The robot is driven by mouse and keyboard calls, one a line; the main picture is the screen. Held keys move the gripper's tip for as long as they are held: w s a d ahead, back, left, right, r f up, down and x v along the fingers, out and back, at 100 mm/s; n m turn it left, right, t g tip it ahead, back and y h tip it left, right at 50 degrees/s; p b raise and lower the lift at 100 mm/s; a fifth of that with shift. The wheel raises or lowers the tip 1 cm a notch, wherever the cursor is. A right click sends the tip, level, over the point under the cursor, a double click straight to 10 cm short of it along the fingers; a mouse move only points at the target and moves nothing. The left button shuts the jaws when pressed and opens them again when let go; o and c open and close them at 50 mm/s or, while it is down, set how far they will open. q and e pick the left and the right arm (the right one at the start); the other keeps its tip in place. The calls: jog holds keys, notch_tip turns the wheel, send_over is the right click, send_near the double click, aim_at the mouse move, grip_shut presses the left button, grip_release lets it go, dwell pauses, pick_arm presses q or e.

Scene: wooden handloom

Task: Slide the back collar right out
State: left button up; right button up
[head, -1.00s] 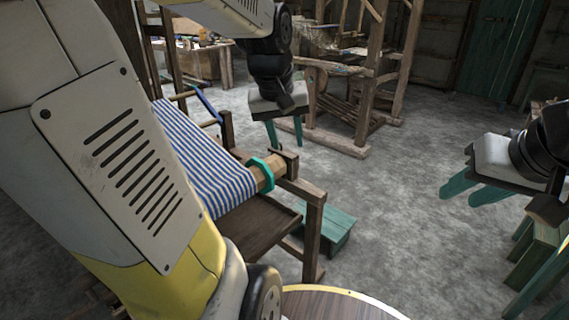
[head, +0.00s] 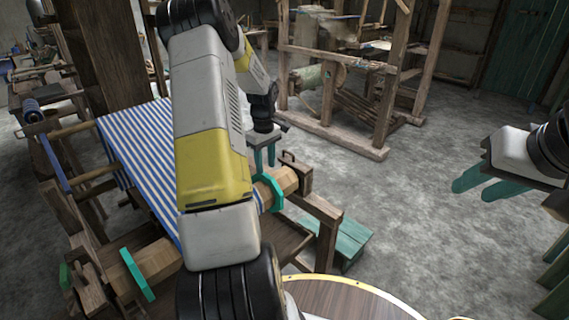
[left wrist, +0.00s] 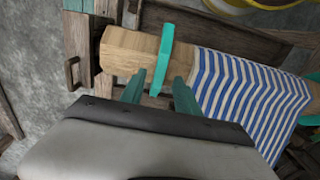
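A wooden loom beam (head: 155,262) carries blue-and-white striped cloth (head: 140,150) and two teal collars. The back collar (head: 268,191) is around the beam near its far end, beside the cloth edge. It also shows in the left wrist view (left wrist: 166,46). The other collar (head: 137,274) is near the beam's near end. My left gripper (head: 264,157) is just beyond the back collar. In the left wrist view its teal fingers (left wrist: 158,78) are apart, one on each side of the collar's lower part, with gaps visible. My right gripper (head: 482,182) is open and empty, far to the right.
The beam's end sits by a wooden post with a dark handle (head: 297,168). A teal bench (head: 350,240) stands beside the loom. A round wooden top (head: 345,298) is at the bottom. Another wooden frame (head: 335,85) stands behind. The floor between is clear.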

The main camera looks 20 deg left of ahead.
aim_at(266, 175)
pick_arm(q)
jog(key=shift+f, duration=2.2)
grip_shut()
